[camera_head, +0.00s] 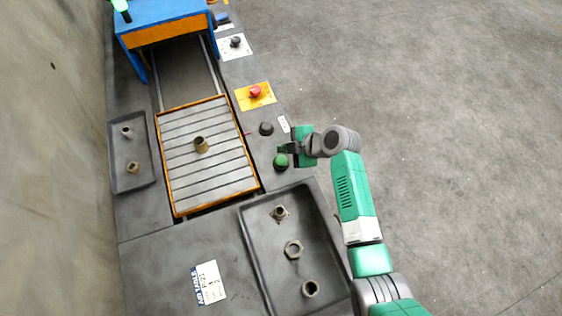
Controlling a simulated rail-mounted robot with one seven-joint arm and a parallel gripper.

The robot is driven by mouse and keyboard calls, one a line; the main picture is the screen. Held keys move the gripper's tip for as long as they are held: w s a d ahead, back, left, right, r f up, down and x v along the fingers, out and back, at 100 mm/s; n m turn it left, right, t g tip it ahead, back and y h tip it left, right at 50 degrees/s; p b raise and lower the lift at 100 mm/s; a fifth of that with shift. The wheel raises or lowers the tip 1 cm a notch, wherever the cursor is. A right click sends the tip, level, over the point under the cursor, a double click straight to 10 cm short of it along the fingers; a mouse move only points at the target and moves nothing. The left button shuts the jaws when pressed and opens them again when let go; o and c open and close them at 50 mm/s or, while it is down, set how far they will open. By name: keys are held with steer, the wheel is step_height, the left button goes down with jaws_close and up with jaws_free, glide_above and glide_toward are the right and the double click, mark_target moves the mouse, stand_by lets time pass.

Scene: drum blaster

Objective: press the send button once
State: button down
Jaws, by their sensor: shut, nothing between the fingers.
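A green round button (281,161) sits on the grey bench top, right of the slatted table. A black round button (266,128) sits just behind it, with a small white label (284,124) beside it. The label is too small to read, so I cannot tell which button is the send button. My gripper (284,148) is shut and empty. Its fingertips are right by the far side of the green button, and I cannot tell whether they touch it. My arm reaches in from the lower right.
A slatted table (205,180) with an orange rim carries a brass fitting (201,145) before a blue cabinet (163,18). A red mushroom button (255,91) is on a yellow plate. Dark trays (262,262) (120,178) hold metal fittings. The floor at right is clear.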

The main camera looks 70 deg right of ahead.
mark_target(284, 161)
steer(key=shift+f+b, duration=1.2)
steer(key=shift+f, duration=0.6)
stand_by(0.5)
steer(key=shift+f+b, duration=0.4)
steer(key=shift+b, duration=0.1)
